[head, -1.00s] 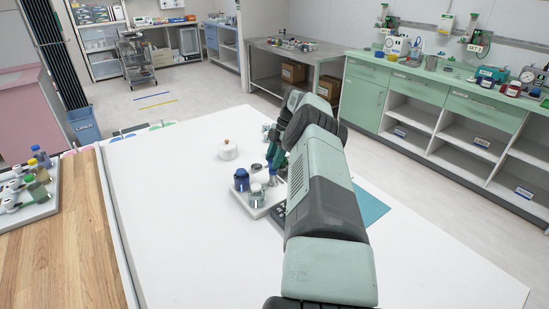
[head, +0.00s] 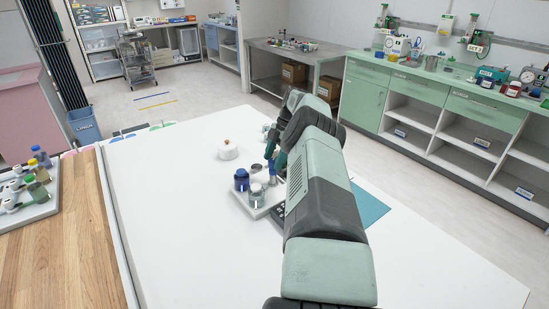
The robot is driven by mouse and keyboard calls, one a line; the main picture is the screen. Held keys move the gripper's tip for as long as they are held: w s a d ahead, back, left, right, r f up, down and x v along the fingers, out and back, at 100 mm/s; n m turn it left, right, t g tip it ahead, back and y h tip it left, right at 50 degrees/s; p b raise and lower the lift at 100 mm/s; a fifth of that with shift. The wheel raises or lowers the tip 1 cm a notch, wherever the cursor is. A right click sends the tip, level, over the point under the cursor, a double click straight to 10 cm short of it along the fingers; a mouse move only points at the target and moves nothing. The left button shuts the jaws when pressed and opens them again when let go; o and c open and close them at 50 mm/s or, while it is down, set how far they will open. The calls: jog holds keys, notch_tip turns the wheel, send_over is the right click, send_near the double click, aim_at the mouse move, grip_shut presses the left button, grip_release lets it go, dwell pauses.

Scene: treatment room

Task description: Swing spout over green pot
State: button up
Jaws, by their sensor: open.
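A white tray (head: 250,211) stands on the white table, left of my arm. On it are a dark blue jar (head: 241,180), a clear jar with a pale top (head: 256,192) and a small metal cup (head: 257,171). My gripper (head: 270,170) points down at the tray's back, close beside the cup. It is open, but small and partly covered by my arm, so contact with anything is not clear. I cannot make out a spout or a green pot; my arm hides part of the tray and the table behind it.
A white lidded pot with a brown knob (head: 228,150) stands behind the tray. A teal mat (head: 372,209) lies right of my arm. A wooden top (head: 60,240) with a tray of bottles (head: 30,195) is at left. The table's front left is clear.

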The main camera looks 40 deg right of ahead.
notch_tip(320, 180, up, 10)
dwell(0.4)
dwell(0.4)
jog(key=w+a+r+m+h, duration=0.2)
jog(key=w+a+r, duration=0.1)
jog(key=a+r, duration=1.1)
jog(key=s+a+r+m+t+h, duration=0.15)
jog(key=s+a+r+m, duration=0.4)
jog(key=a+r, duration=0.7)
jog(key=s+a+r+m+t, duration=0.1)
jog(key=s+a, duration=0.2)
jog(key=s, duration=0.3)
jog(key=s+a+m+t+h, duration=0.1)
jog(key=s+a+m, duration=0.15)
jog(key=s, duration=0.45)
jog(key=s+a+r+m, duration=0.1)
jog(key=s+a, duration=0.3)
jog(key=s, duration=0.2)
jog(key=s+d+f+m+t, duration=0.1)
jog(key=s+f+m, duration=0.3)
jog(key=s, duration=0.9)
notch_tip(320, 180, down, 2)
jog(key=shift+s+f+m+t, duration=0.1)
jog(key=shift+s+m+t, duration=0.05)
jog(key=shift+m+t, duration=0.2)
